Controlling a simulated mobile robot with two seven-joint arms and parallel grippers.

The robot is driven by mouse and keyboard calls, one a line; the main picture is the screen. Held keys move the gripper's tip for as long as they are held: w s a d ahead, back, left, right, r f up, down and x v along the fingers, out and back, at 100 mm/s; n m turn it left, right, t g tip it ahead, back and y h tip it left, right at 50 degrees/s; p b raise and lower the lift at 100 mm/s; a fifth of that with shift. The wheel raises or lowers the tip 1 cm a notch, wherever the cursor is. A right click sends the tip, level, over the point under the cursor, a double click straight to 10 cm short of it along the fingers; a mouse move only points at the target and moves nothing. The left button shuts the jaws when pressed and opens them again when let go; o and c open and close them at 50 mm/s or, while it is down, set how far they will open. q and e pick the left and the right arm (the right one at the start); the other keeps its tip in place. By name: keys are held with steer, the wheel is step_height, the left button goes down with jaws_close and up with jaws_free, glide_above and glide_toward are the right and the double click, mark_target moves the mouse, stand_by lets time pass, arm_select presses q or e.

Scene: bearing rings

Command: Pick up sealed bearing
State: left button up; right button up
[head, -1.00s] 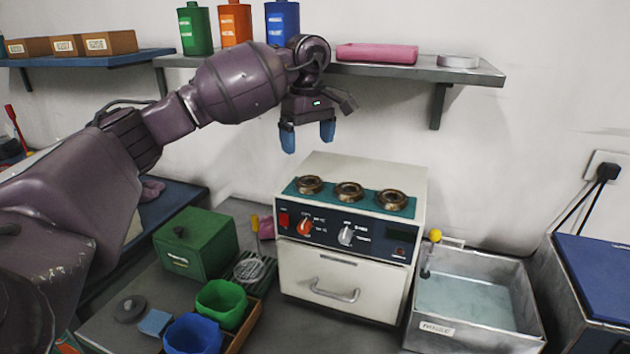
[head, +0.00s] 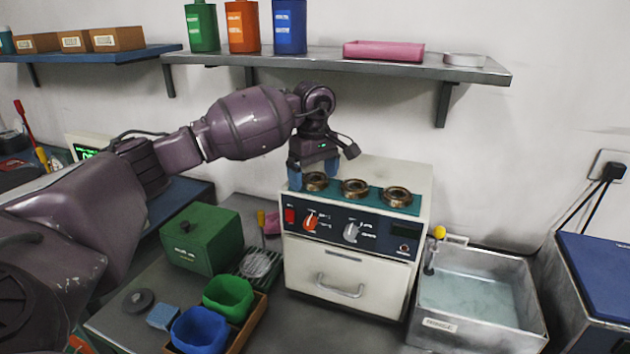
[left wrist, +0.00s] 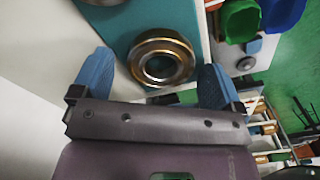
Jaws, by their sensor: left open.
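Three brass-coloured bearing rings sit in a row on the teal top strip of a white heater box: a left ring (head: 316,182), a middle ring (head: 354,188) and a right ring (head: 397,197). I cannot tell which is sealed. My left gripper (head: 313,177) is open, pointing down with blue fingertips at the left ring. In the left wrist view that ring (left wrist: 162,58) lies between the two spread fingers, not gripped. Part of another ring (left wrist: 103,1) shows at the top edge. My right gripper is not in view.
A shelf (head: 340,62) with bottles and a pink tray (head: 383,51) runs above the heater (head: 350,262). A water basin (head: 480,298) stands to the right. A green box (head: 201,240), a green cup (head: 228,297) and a blue cup (head: 199,331) stand to the left.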

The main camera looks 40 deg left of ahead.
arm_select(q)
steer(key=shift+r, duration=0.1)
steer(key=c, duration=1)
